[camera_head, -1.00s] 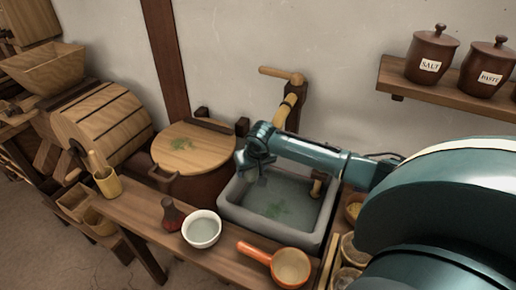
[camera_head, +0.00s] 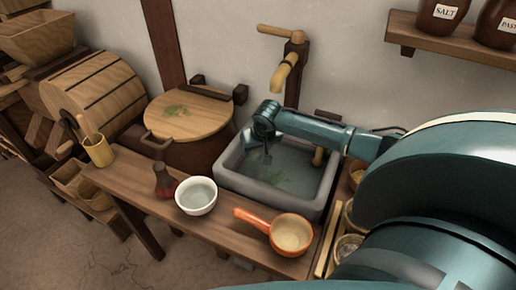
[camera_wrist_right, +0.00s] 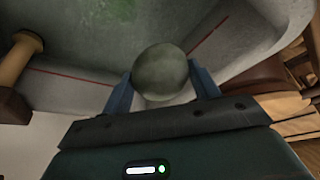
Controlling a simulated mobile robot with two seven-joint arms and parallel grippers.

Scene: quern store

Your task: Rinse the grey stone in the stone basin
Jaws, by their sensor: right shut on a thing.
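The grey stone basin (camera_head: 225,180) stands against the wall, with a grey-blue inside and a green patch on its bottom. My right gripper (camera_head: 262,152) points down inside the basin, near its back left wall. In the right wrist view, the gripper (camera_wrist_right: 160,85) is shut on the round grey stone (camera_wrist_right: 160,70), held between its two blue fingers. The basin inside (camera_wrist_right: 80,45) shows behind it. In the head view I cannot make out the stone. Whether it touches water I cannot tell. My left gripper is not in view.
A wooden spout (camera_head: 284,76) hangs from the wall over the basin's back. On the bench in front stand a dark red bottle-like thing (camera_head: 164,185), a white bowl (camera_head: 196,208) and an orange pan (camera_head: 285,236). A lidded tub (camera_head: 190,115) stands to the left.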

